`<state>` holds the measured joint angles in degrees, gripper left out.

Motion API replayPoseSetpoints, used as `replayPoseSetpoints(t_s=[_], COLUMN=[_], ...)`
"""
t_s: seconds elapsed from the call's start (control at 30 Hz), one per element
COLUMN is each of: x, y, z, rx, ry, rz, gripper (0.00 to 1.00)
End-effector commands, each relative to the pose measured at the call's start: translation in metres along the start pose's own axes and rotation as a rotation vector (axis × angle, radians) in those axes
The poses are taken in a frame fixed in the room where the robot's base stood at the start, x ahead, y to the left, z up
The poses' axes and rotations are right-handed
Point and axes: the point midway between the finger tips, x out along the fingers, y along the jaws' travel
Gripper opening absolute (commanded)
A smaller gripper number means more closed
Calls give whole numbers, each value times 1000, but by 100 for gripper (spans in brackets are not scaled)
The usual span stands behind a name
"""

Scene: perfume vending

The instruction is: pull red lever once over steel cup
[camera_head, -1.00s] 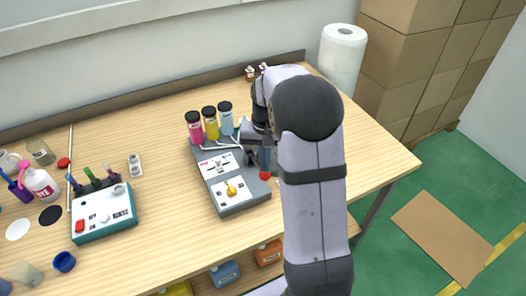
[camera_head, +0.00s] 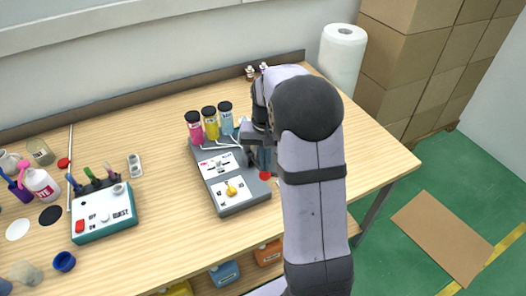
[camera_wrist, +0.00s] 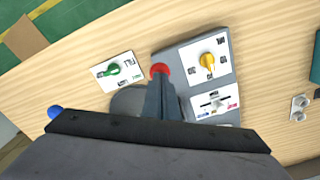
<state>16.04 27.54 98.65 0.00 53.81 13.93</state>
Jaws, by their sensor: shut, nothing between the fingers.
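The red lever's round knob (camera_head: 265,175) shows at the right side of the grey dispensing machine (camera_head: 240,206), partly hidden by my arm. In the wrist view the red knob (camera_wrist: 160,70) sits right at the tips of my gripper (camera_wrist: 161,82). The gripper is shut with nothing between its fingers, pointing down at the knob; I cannot tell whether it touches. A grey rounded shape (camera_wrist: 128,100) lies left of the fingers; I cannot tell if it is the steel cup. No steel cup is clearly visible in the head view.
The machine carries a yellow knob (camera_head: 231,189) and pink, yellow and blue bottles (camera_head: 211,124) behind. A green knob (camera_wrist: 112,69) is on a panel left of the red knob in the wrist view. A teal-based box (camera_head: 104,214) stands left. Bare table lies between them.

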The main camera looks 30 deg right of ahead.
Motion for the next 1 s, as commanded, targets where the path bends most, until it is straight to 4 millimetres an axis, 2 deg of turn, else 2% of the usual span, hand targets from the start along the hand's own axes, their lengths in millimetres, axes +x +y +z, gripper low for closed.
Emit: replayPoseSetpoints(t_s=[1.0], x=[34], y=[0], z=[0], rx=[0], ry=[0], rz=[0], gripper=[0])
